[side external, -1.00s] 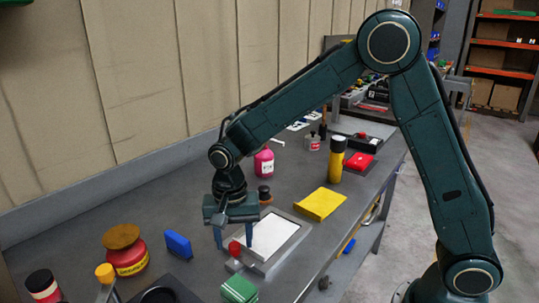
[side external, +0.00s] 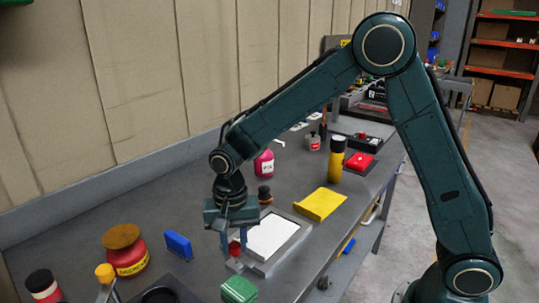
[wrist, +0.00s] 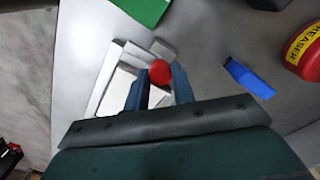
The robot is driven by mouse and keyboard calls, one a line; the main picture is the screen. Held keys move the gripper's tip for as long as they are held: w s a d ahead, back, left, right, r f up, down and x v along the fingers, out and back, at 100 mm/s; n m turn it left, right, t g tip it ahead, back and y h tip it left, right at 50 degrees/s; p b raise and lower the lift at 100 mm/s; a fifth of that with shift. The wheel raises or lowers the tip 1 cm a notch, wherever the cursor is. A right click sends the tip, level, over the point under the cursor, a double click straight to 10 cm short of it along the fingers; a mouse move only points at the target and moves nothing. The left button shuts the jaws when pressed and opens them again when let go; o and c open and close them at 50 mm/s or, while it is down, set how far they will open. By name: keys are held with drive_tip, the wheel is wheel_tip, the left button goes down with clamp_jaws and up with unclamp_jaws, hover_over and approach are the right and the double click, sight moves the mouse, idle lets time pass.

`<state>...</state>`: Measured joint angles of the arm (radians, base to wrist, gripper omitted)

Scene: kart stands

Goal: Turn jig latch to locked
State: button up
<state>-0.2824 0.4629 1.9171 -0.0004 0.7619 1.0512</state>
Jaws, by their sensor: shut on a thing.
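The jig is a grey frame (side external: 262,268) around a white panel (side external: 272,237) on the bench. Its latch, a red knob (side external: 234,248) on a small grey block, sits at the jig's near-left corner. In the wrist view the red knob (wrist: 160,75) lies between my two blue fingers. My gripper (side external: 233,250) points down over the latch and is shut on the red knob; it also shows in the wrist view (wrist: 160,73). The fingers partly hide the knob, and I cannot tell the latch's angle.
A green block (side external: 239,289) stands close in front of the latch. A blue block (side external: 178,245) and a red jar (side external: 130,262) are to the left. A yellow folded item (side external: 321,203) lies behind the jig.

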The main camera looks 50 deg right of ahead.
drive_tip(key=shift+n, duration=0.3)
drive_tip(key=n, duration=0.8)
drive_tip(key=shift+n, duration=0.4)
drive_tip(key=n, duration=0.4)
drive_tip(key=shift+n, duration=2.2)
drive_tip(key=o, duration=1)
drive_tip(key=shift+r, duration=0.15)
